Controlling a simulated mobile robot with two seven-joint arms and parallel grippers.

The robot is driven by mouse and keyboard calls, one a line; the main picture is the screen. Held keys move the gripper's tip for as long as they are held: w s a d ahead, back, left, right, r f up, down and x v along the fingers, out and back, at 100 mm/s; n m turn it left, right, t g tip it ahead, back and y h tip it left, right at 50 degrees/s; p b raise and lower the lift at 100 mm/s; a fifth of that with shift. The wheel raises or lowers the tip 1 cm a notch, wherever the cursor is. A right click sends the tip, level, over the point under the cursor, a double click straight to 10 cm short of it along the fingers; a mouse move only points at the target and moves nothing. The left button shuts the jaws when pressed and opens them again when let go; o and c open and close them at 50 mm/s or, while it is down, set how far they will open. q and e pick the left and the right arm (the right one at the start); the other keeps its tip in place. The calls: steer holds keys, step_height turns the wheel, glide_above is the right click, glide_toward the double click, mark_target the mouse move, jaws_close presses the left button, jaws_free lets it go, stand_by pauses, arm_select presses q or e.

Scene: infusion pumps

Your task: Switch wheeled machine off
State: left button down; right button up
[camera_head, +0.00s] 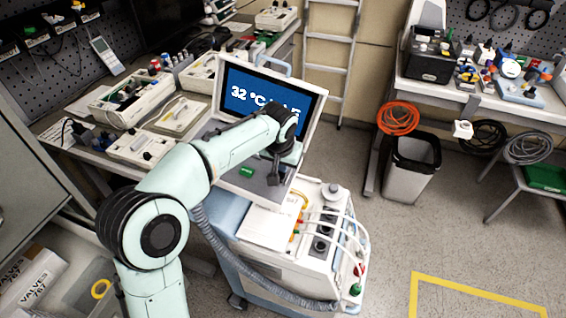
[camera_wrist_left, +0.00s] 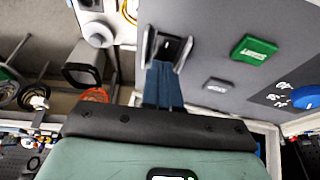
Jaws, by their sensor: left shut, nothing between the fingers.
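The wheeled machine (camera_head: 290,262) is a white and light-blue cart with a lit blue screen (camera_head: 262,95) reading "32 °C" and more text hidden behind my arm. Its grey panel carries a green button (camera_head: 246,171), which also shows in the left wrist view (camera_wrist_left: 254,49). There the panel also has a black switch (camera_wrist_left: 172,47) between grey side pieces, a small pale button (camera_wrist_left: 218,85) and a blue knob (camera_wrist_left: 306,97). My left gripper (camera_head: 273,178) is shut and empty over the panel's right part. Its fingers (camera_wrist_left: 162,80) appear close to the black switch; I cannot tell whether they touch.
A workbench with devices (camera_head: 130,105) stands on the left. A grey bin (camera_head: 411,165) and a right-hand table (camera_head: 490,105) stand behind. A ladder (camera_head: 331,60) leans at the back wall. The floor (camera_head: 430,240) right of the machine is clear.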

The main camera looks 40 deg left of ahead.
arm_select(q)
steer(key=shift+w+a+f, duration=0.1)
steer(key=shift+w+f, duration=0.05)
steer(key=shift+f, duration=0.15)
steer(key=shift+s+f, duration=0.15)
steer(key=shift+s, duration=0.3)
steer(key=shift+s+d+b, duration=0.25)
steer(key=shift+s+b, duration=0.15)
